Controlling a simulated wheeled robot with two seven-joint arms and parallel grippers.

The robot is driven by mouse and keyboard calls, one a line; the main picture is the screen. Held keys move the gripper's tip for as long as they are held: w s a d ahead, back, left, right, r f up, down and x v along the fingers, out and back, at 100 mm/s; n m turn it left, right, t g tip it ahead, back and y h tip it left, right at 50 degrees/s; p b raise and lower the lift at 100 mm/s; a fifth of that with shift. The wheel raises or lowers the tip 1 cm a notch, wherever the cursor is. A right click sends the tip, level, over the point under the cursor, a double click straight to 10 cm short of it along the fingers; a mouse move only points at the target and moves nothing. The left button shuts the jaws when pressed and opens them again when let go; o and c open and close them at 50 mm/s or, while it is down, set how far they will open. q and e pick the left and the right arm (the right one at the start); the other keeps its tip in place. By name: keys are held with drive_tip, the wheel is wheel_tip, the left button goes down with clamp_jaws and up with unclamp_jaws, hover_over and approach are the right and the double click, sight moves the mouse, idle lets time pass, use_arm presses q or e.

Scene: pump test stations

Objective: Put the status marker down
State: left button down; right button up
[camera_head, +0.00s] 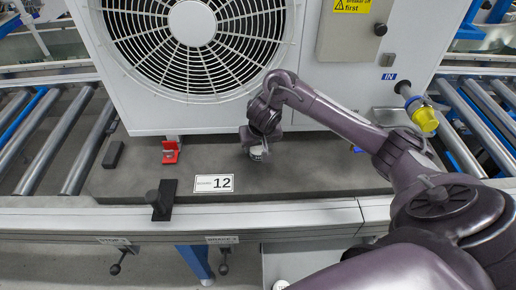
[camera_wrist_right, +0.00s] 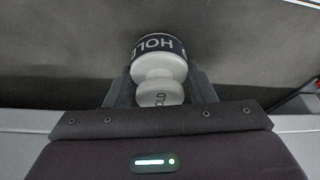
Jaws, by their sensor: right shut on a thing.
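The status marker (camera_wrist_right: 159,68) is a white spool-shaped piece with a dark band lettered HOLD, and its near end also carries lettering. My right gripper (camera_wrist_right: 160,92) is shut on it, with one finger on each side. I cannot tell whether the marker touches the board. My left gripper is not in view.
The dark board (camera_head: 310,172) carries a plate numbered 12 (camera_head: 214,183), a red bracket (camera_head: 170,151) and a black block (camera_head: 113,155). A black clamp (camera_head: 161,199) stands at the front edge. The large white fan unit (camera_head: 320,90) rises close behind the gripper. Roller conveyors (camera_head: 38,140) flank it.

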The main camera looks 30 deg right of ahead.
drive_tip(key=shift+f, duration=0.15)
drive_tip(key=o, duration=1.1)
